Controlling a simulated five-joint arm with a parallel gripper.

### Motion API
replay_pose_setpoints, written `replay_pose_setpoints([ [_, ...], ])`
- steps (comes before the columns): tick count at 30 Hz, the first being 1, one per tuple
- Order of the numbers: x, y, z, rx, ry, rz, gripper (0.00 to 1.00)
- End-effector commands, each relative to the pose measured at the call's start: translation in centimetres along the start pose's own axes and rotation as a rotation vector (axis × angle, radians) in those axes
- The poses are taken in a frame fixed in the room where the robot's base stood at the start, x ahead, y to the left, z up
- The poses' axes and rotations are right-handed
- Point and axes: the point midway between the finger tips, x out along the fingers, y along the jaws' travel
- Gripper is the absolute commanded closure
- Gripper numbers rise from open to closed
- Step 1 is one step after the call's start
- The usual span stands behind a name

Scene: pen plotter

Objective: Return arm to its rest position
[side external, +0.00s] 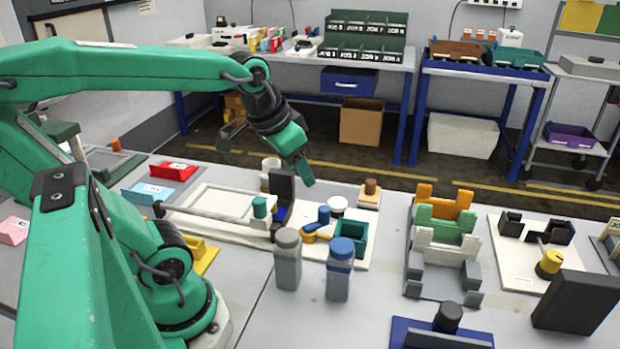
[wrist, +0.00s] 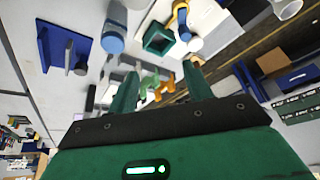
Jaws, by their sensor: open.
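My arm is green with black joints and reaches in from the left in the side view. My gripper (side external: 304,172) hangs tilted down in the air above the back of the table (side external: 385,205), over the pen plotter board (side external: 225,202). In the wrist view my gripper (wrist: 160,80) shows two green fingers spread apart, with nothing between them but the distant scene. The gripper touches nothing that I can see. In the side view the fingers overlap, so the gap between them is hidden there.
Two bottles (side external: 288,262) (side external: 339,272) stand in front of the plotter. A teal open box (side external: 352,240) sits on the board. Orange, green and white holders (side external: 445,235) stand to the right. A dark block (side external: 577,302) stands at the front right. Space above the table is clear.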

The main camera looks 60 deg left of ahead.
Motion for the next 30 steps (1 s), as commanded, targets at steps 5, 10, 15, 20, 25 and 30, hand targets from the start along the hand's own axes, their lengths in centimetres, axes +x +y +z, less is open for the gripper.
replay_pose_setpoints([
  [5,-0.8,2.1,2.4,0.023,0.050,0.031,0.50],
  [10,-1.0,3.1,3.7,0.030,0.073,0.049,0.50],
  [15,-1.0,3.3,4.1,0.031,0.079,0.055,0.50],
  [20,-1.0,3.3,4.1,0.031,0.078,0.055,0.50],
  [25,-1.0,3.3,4.1,0.031,0.078,0.054,0.50],
  [30,-1.0,3.3,4.1,0.031,0.078,0.054,0.50],
])
